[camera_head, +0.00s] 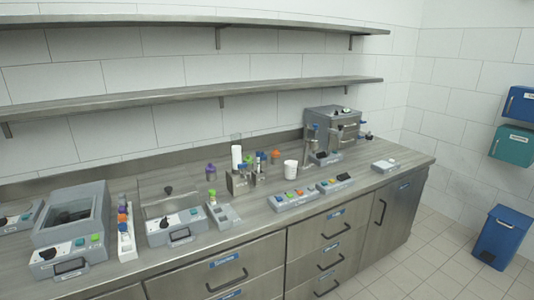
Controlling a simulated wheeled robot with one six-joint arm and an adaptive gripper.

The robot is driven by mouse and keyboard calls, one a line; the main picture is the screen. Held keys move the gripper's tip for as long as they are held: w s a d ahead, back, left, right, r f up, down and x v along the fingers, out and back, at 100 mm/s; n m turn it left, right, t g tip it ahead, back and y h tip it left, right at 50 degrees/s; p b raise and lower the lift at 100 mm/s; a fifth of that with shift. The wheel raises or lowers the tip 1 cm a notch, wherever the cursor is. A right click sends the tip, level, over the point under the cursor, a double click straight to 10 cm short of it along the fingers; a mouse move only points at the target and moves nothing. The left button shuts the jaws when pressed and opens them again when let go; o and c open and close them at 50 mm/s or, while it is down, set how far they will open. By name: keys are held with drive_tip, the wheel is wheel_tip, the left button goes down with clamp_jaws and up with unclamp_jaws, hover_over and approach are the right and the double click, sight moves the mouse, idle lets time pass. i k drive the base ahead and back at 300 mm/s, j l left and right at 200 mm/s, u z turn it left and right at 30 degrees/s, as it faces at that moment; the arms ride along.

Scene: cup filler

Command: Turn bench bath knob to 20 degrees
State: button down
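Two grey bench devices with front controls stand at the left of the counter, and I cannot tell for sure which is the bench bath. One is a low unit with a shallow metal basin (160,206); its front panel has a small dark knob (165,223) and a green button. The other is a larger grey box with a recessed top (70,214); a dark knob or display (69,266) and coloured buttons are on its front. The knob angles are too small to read. My gripper is not in view.
A white rack with coloured caps (126,240) stands between the two devices. A small grey unit (223,214), a tube holder (240,182), button panels (293,199) and a white cup (290,167) are further right. Two wall shelves (200,91) hang above.

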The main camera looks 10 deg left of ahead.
sight(164, 225)
drive_tip(key=u, duration=0.9)
